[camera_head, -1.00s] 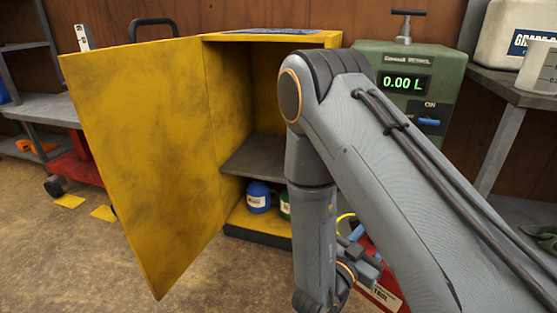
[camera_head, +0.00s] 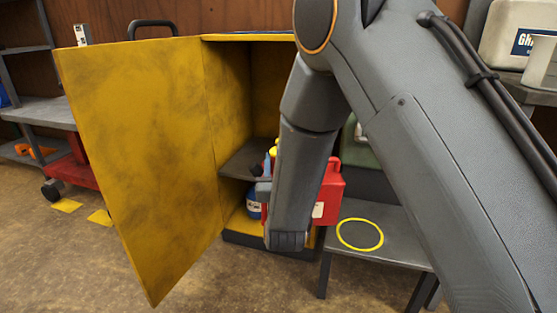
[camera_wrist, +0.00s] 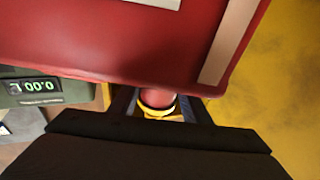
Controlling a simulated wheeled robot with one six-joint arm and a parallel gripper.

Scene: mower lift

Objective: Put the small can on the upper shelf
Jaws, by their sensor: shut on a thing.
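The small red can (camera_head: 332,188) is held up in front of the open yellow cabinet (camera_head: 228,100), partly behind my arm in the head view. Its red body fills the top of the wrist view (camera_wrist: 130,40). My gripper (camera_wrist: 157,105) is shut on the can, near a red neck with a yellow ring between the fingers. In the head view my arm hides most of the grip. The grey upper shelf (camera_head: 238,162) shows inside the cabinet, just left of the can. Its right part is hidden by my arm and the can.
The yellow cabinet door (camera_head: 140,150) stands wide open at the left. A blue container (camera_head: 254,207) sits on the cabinet floor. A low grey bench (camera_head: 400,252) with an empty yellow ring (camera_head: 360,234) stands at the right. A green dispenser shows in the wrist view (camera_wrist: 50,88).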

